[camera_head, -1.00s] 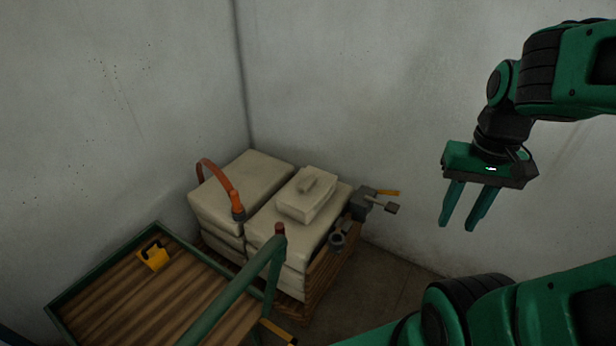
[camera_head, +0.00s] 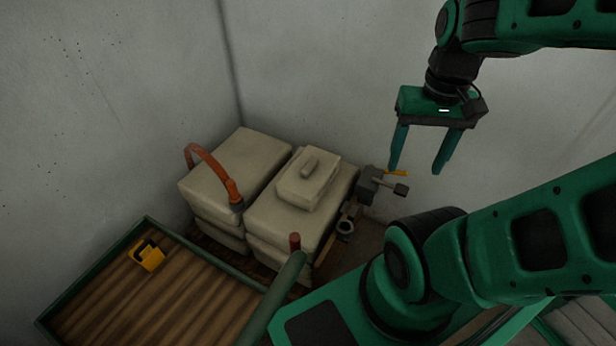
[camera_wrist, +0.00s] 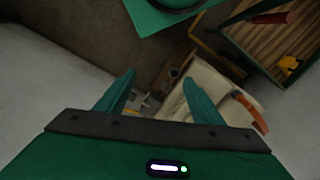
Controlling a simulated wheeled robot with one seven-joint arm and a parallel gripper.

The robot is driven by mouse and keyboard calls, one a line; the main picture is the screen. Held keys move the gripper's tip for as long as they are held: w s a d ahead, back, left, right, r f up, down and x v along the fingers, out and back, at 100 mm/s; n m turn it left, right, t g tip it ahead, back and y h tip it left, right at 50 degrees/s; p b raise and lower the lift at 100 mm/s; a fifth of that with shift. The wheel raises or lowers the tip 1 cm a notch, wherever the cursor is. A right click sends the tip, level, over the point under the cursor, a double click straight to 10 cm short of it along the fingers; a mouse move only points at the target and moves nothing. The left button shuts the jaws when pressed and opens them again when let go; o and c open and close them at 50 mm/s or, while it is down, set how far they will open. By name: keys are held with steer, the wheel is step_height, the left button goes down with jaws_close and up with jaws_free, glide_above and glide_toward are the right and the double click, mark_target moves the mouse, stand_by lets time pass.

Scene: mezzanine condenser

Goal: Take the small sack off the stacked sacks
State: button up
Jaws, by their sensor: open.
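The small sack (camera_head: 309,179) is pale, with a raised grip on top. It lies on the right-hand pile of the stacked sacks (camera_head: 272,222) in the corner. My gripper (camera_head: 416,172) is open and empty, fingers pointing down, to the right of the small sack in the head view and apart from it. In the wrist view my gripper (camera_wrist: 158,84) shows its two fingers spread, with the pale stacked sacks (camera_wrist: 215,84) beyond the right finger. I cannot pick out the small sack for sure there.
An orange curved hose (camera_head: 213,172) lies over the left pile. A grey valve-like fitting with a yellow handle (camera_head: 397,173) sits right of the sacks. A green-framed wooden cart (camera_head: 190,318) stands in front, with a yellow object (camera_head: 147,256) on it. Walls close in behind.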

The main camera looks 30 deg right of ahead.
steer(key=o, duration=0.5)
steer(key=shift+w+d+f, duration=0.1)
steer(key=shift+w+f, duration=0.05)
steer(key=shift+w, duration=0.15)
steer(key=o, duration=0.3)
steer(key=w+f+m, duration=0.1)
steer(key=w+f, duration=0.1)
steer(key=w, duration=0.1)
steer(key=w+d+f, duration=0.1)
steer(key=w+f, duration=0.1)
steer(key=w, duration=0.1)
steer(key=w+f+m+y, duration=0.1)
steer(key=w+f, duration=0.1)
steer(key=w, duration=0.1)
steer(key=shift+w+d+f+m, duration=0.2)
steer(key=shift+d+f+m, duration=0.1)
steer(key=shift+f, duration=0.1)
steer(key=shift+o, duration=0.2)
steer(key=m+t+y, duration=0.7)
steer(key=m+t, duration=0.5)
steer(key=m, duration=0.8)
glide_toward(313, 165)
steer(key=x, duration=0.4)
steer(key=shift+a+f, duration=0.1)
steer(key=shift+f, duration=0.2)
steer(key=shift+r+x, duration=0.1)
steer(key=shift+x, duration=1.2)
steer(key=shift+r+x, duration=0.15)
steer(key=shift+x, duration=1.15)
